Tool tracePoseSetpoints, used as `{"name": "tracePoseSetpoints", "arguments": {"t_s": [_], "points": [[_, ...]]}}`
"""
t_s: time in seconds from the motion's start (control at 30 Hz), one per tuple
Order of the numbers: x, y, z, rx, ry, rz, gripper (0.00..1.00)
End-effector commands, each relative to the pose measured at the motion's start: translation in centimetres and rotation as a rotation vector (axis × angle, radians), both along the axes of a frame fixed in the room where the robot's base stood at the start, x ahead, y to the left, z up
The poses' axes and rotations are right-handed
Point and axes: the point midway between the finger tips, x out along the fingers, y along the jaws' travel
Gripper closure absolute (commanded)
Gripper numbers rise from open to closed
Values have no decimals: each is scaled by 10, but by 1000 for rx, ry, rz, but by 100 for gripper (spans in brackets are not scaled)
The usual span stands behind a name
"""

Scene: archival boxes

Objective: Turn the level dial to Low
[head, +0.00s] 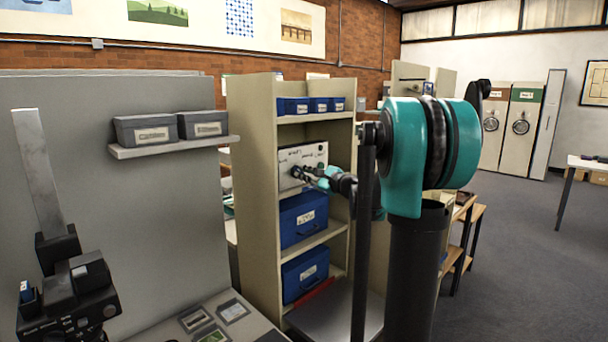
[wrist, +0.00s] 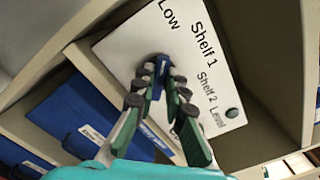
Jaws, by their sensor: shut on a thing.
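The level dial (wrist: 160,61) is a small dark knob on a white panel (wrist: 213,42) in the wrist view. The panel carries the words Low, Shelf 1, Shelf 2 and Level, with Low close above the dial. My gripper (wrist: 158,78) is shut on the dial, its green-padded fingers on either side of it. The fingers hide much of the dial and some lettering below it, so where it points cannot be told. In the head view the panel (head: 312,154) sits in a beige shelf unit, with my gripper (head: 300,173) at its face.
Blue boxes (head: 304,217) stand on the shelves below the panel, and smaller blue boxes (head: 292,106) above. A round dark green button (wrist: 232,113) is on the panel. The beige shelf unit (head: 254,170) walls in the panel on the left. Open floor (head: 530,270) lies at right.

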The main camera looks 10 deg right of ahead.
Motion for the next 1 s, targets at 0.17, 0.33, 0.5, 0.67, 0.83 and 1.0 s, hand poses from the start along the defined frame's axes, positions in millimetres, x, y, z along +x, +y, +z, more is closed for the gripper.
{"name": "tracePoseSetpoints", "arguments": {"t_s": [0.17, 0.33, 0.5, 0.67, 0.83, 1.0], "points": [[-1, 0, -1, -48, -34, 1, 100], [-1, 1, -1, -69, -49, 1, 100], [-1, 1, -1, -75, -53, 1, 100], [-1, 1, -1, -75, -53, 1, 100], [-1, 1, -1, -74, -53, 1, 77], [-1, 1, -1, -73, -52, 1, 67]]}}
